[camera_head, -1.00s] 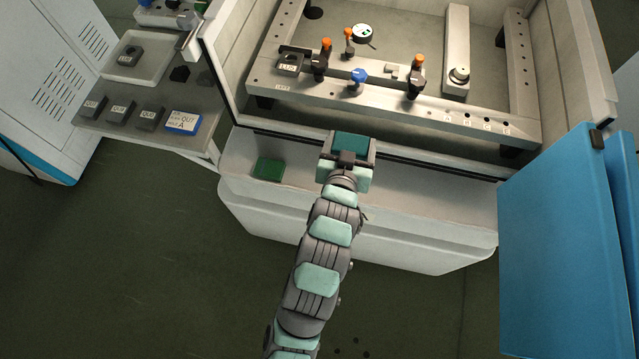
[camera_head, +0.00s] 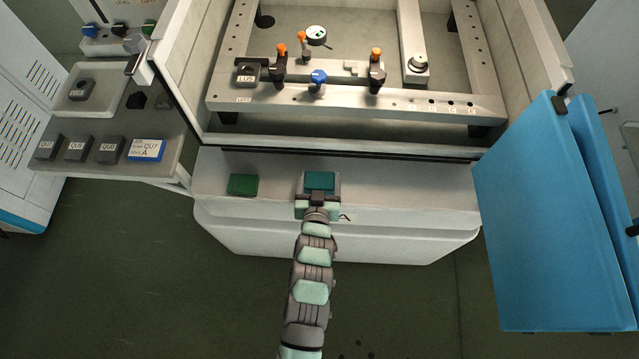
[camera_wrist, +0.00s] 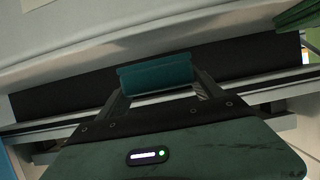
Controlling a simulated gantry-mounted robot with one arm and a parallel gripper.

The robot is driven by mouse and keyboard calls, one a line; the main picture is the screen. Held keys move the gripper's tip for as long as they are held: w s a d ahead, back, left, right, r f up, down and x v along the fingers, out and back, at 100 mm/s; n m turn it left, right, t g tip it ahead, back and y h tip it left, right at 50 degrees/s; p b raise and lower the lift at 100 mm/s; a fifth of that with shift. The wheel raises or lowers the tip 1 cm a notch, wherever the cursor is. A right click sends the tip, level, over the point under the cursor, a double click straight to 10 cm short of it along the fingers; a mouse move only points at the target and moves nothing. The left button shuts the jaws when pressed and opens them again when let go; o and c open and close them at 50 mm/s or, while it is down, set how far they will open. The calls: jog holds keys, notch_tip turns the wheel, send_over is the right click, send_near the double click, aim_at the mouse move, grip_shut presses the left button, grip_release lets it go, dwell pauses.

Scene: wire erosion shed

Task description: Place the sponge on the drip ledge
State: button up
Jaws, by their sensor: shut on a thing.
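My gripper (camera_head: 319,186) is shut on a teal block (camera_head: 320,181), which looks like the sponge. The wrist view shows the teal block (camera_wrist: 156,74) gripped between the two fingers. The gripper is over the pale drip ledge (camera_head: 400,190) along the front of the machine. I cannot tell whether the block touches the ledge. A dark green pad (camera_head: 242,185) lies flat on the ledge, left of the gripper and apart from it. Part of this green pad (camera_wrist: 298,14) also shows at the top right of the wrist view.
Behind the ledge is the open machine tank with a metal frame (camera_head: 350,97) and several clamps. A blue door (camera_head: 535,220) stands at the right. A side table at left holds several dark blocks and a blue-white card (camera_head: 147,149). The ledge right of my gripper is clear.

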aim_at(319, 185)
jog(key=shift+f, duration=1.45)
jog(key=shift+f, duration=0.1)
jog(key=o, duration=1.3)
